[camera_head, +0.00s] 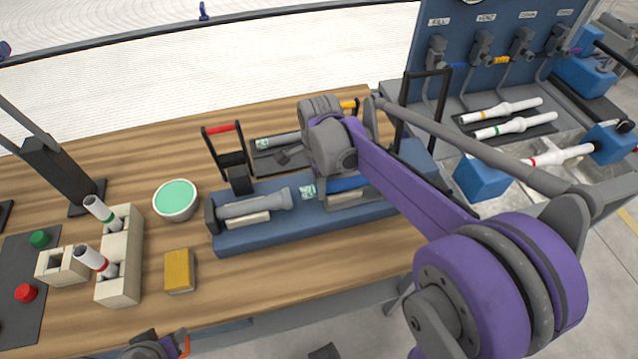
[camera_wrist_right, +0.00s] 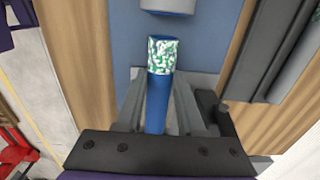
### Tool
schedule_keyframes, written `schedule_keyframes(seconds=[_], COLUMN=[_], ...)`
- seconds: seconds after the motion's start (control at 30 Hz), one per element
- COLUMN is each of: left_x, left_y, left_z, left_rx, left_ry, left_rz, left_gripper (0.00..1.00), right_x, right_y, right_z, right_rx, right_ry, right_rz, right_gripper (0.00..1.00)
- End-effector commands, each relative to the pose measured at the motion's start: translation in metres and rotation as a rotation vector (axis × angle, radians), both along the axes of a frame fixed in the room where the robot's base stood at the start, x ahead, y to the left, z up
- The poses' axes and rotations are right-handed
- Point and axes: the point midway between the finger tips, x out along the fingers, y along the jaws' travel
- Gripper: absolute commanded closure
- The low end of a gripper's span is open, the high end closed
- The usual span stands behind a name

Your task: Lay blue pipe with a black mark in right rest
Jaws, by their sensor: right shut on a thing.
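A blue pipe (camera_head: 348,183) lies level over the right part of the blue base (camera_head: 262,237). Its speckled white-green end (camera_wrist_right: 163,55) points to the grey pipe. My right gripper (camera_wrist_right: 158,92) is shut around the blue pipe. In the head view, my right wrist hides its fingers. The pale right rest (camera_head: 349,199) shows below the pipe; I cannot tell if they touch. No black mark shows. A grey pipe (camera_head: 255,203) lies in the left rest (camera_head: 247,219). A dark part with orange at the bottom edge seems to be my left gripper (camera_head: 158,346); its jaws are unclear.
A dark tray (camera_head: 262,165) with a grey pipe lies behind the base. A red-handled stand (camera_head: 222,145) rises nearby. A green-topped bowl (camera_head: 175,198), yellow block (camera_head: 179,270) and cream holders (camera_head: 119,255) with white tubes stand left. The wooden front strip is clear.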

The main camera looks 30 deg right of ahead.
Motion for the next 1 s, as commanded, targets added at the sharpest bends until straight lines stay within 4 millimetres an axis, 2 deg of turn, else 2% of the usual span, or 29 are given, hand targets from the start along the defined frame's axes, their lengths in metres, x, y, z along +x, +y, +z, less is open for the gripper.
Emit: schedule_keyframes(seconds=[0.43, 0.47, 0.63, 1.0], left_x=[-0.0005, -0.0005, -0.0005, -0.0004], left_y=[0.0000, 0.0000, 0.0000, 0.0000], left_z=[-0.0025, -0.0024, -0.0024, -0.0017], left_rx=[0.000, 0.000, 0.000, 0.000], left_ry=[0.001, 0.001, 0.001, 0.001], left_rz=[0.000, 0.000, 0.000, 0.000], left_gripper=[0.50, 0.50, 0.50, 0.50], right_x=[0.0001, 0.0001, 0.0001, 0.0002], right_y=[0.0010, 0.0010, 0.0010, 0.0009], right_z=[-0.0037, -0.0037, -0.0036, 0.0012], right_rx=[0.000, 0.000, 0.000, 0.000], right_ry=[0.000, 0.000, 0.000, 0.000], right_rz=[0.000, 0.000, 0.000, 0.000], right_gripper=[1.00, 0.59, 0.28, 0.28])
